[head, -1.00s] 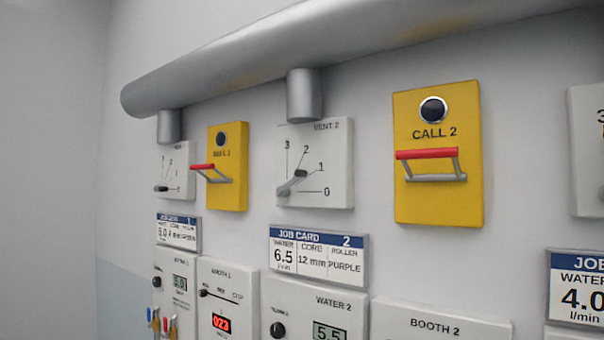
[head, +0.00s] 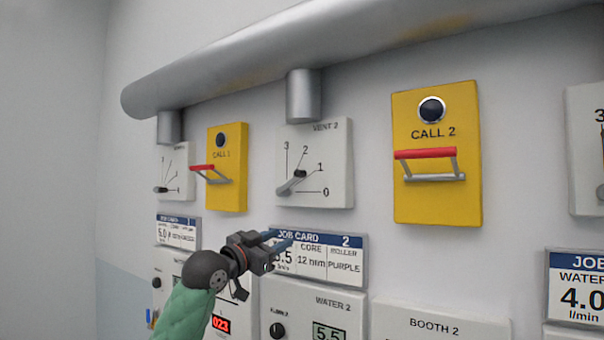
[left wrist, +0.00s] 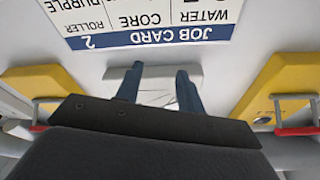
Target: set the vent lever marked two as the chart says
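The VENT 2 panel (head: 329,150) is a white plate marked 3, 2, 1 and 0. Its grey lever (head: 289,185) runs from a dark pivot toward the lower left; I cannot tell which mark it is set to. My left gripper (head: 280,240) is below the lever, in front of the left part of the job card, and apart from the lever. Its two blue fingers (left wrist: 160,75) are spread with nothing between them; beyond them the wrist view shows part of the white panel, upside down. My right gripper is not in view. No chart is in view.
Yellow CALL 2 (head: 437,200) and CALL 1 (head: 228,190) panels with projecting red-topped handles flank the vent panel. JOB CARD 2 (head: 345,268) is below it. A thick grey duct (head: 300,50) runs above. BOOTH and WATER panels (head: 330,300) lie lower.

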